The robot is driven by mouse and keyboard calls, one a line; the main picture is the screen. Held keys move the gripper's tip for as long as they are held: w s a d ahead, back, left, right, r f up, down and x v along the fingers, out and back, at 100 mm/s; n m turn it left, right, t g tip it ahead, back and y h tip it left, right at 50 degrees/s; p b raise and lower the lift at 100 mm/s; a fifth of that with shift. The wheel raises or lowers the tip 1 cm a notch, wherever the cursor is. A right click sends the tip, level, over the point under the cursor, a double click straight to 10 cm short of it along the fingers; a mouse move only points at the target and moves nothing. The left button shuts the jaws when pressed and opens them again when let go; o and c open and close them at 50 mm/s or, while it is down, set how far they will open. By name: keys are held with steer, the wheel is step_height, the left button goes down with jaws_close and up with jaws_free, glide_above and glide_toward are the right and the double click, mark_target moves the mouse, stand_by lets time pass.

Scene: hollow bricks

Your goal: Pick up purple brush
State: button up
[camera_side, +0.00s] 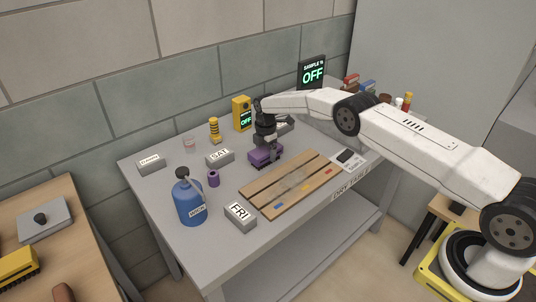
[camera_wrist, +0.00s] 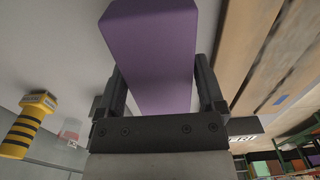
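A purple block (camera_side: 264,156), with no bristles that I can make out, is on the grey table beside the wooden slatted board. In the wrist view the purple block (camera_wrist: 155,50) lies between my two fingers and runs out of the top of the picture. My gripper (camera_side: 266,146) points down over the block from above. In the wrist view its fingertips (camera_wrist: 157,62) are at the block's two sides, close to or touching them; I cannot tell if they press on it. A small purple spool-like thing (camera_side: 213,179) stands apart near the blue bottle.
The slatted board (camera_side: 257,190) holds small coloured pieces. A blue bottle (camera_side: 188,203), a FRI block (camera_side: 240,215), a SAT block (camera_side: 220,158) and a yellow-black striped object (camera_side: 214,131) stand around. A yellow device (camera_side: 241,114) is behind.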

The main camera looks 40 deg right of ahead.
mark_target(266, 149)
steer(key=c, duration=0.9)
steer(key=shift+r, duration=0.15)
steer(key=shift+r, duration=1.55)
steer(key=shift+s+a+r, duration=0.1)
steer(key=shift+s+r, duration=0.75)
steer(key=shift+r, duration=0.05)
steer(key=shift+s+a+r, duration=0.15)
steer(key=shift+s+r, duration=1.15)
steer(key=shift+s, duration=0.75)
steer(key=shift+s+a+r, duration=0.15)
steer(key=shift+s+r, duration=1.15)
steer(key=shift+s, duration=0.7)
steer(key=shift+s+a+r, duration=0.15)
steer(key=shift+s+r, duration=1.15)
steer(key=shift+s, duration=0.75)
